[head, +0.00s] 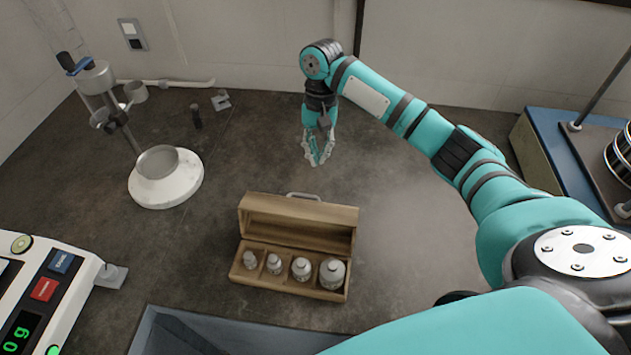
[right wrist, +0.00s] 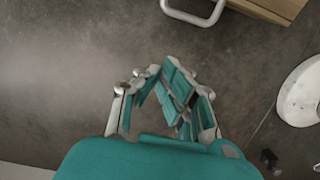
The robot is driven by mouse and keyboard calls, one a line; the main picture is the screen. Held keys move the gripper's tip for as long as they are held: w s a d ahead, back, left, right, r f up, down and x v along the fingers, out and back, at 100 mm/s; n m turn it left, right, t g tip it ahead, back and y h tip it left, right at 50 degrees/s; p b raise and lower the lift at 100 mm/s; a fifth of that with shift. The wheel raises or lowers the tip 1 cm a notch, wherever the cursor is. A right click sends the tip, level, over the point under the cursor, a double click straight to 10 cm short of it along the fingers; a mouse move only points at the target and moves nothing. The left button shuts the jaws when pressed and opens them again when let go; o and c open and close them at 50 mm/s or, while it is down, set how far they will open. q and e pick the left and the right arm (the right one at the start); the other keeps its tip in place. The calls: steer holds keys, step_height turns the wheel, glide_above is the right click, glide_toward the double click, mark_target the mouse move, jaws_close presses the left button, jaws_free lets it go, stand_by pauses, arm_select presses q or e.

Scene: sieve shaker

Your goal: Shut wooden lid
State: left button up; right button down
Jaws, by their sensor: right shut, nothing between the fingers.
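The wooden box (head: 287,286) stands on the dark bench, and its wooden lid (head: 298,222) is open, tilted up at the back. Several grey weights (head: 301,268) sit in a row in the box's holes. A metal handle (head: 303,195) shows behind the lid's upper edge. My right gripper (head: 318,163) is shut and empty behind the box, apart from lid and handle, pointing down. In the right wrist view my right gripper (right wrist: 162,75) is at the middle, with the handle (right wrist: 194,14) and part of the wood (right wrist: 272,8) at the top. My left gripper is out of view.
A stand with a white round base (head: 170,190) is left of the box. A scale (head: 45,300) is at lower left, a grey tray (head: 215,335) in front of the box. A blue machine (head: 545,150) is at right. The bench behind the box is mostly clear.

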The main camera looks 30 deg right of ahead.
steer(key=f, duration=0.3)
steer(key=s+f+p, duration=0.1)
steer(key=f, duration=0.2)
steer(key=a+f, duration=0.1)
steer(key=f, duration=0.3)
steer(key=shift+s, duration=0.4)
steer(key=r, duration=0.1)
steer(key=s+a+r+p, duration=0.1)
steer(key=r+p, duration=0.1)
steer(key=shift+s+a+r, duration=0.15)
steer(key=shift+s+a, duration=0.15)
steer(key=shift+s, duration=0.05)
steer(key=shift+s+a+r, duration=0.15)
